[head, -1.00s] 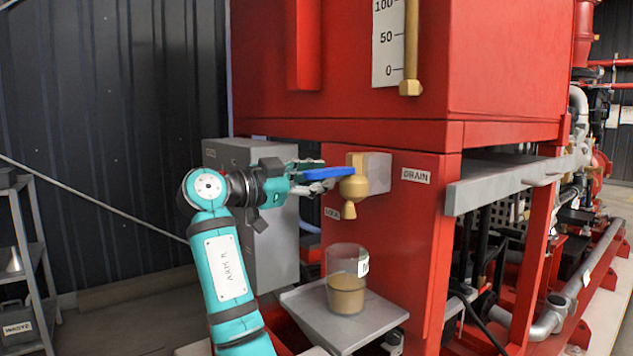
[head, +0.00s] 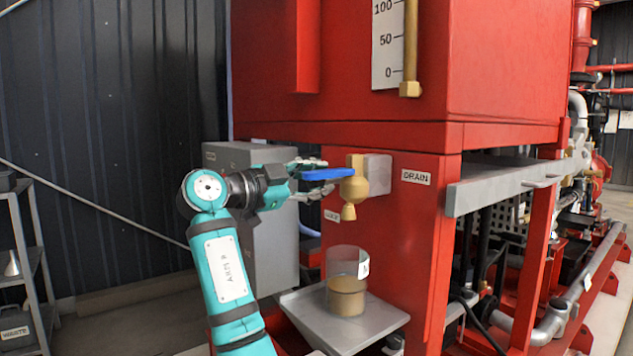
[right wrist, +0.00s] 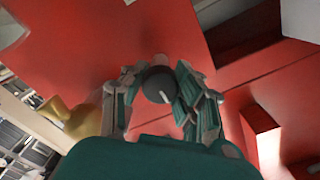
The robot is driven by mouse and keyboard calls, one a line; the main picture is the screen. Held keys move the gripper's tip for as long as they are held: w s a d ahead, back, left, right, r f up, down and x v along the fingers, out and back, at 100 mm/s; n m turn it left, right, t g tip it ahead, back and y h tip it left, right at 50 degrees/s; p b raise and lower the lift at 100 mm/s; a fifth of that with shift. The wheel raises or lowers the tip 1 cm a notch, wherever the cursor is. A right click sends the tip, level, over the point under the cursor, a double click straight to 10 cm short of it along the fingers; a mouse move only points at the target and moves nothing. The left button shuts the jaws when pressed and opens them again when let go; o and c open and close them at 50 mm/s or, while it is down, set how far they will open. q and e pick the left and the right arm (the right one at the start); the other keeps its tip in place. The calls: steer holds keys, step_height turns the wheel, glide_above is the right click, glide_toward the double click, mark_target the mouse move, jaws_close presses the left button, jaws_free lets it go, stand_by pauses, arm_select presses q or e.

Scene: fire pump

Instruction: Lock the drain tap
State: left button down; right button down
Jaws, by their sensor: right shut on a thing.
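The brass drain tap (head: 354,190) sticks out of the red panel with its spout pointing down. It shows at the left in the right wrist view (right wrist: 78,120). Its blue lever (head: 327,174) points left, level. My right gripper (head: 312,180) is left of the tap, behind the lever. The right wrist view shows its fingers (right wrist: 158,95) closed around a dark round knob (right wrist: 160,84) with a white line on it. In the head view the knob is hidden, just above a small label that seems to read LOCK (head: 332,215). My left gripper is out of view.
A glass beaker (head: 346,298) with brown liquid stands on a grey shelf (head: 312,318) below the tap. A grey box (head: 262,215) is behind my right arm. A DRAIN label (head: 416,177) is right of the tap. A grey ledge (head: 490,190) juts out further right.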

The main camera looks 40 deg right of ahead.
steer(key=c, duration=0.9)
jaws_free()
steer(key=shift+c, duration=0.2)
steer(key=w+a, duration=0.1)
steer(key=a, duration=1.1)
steer(key=shift+w, duration=0.15)
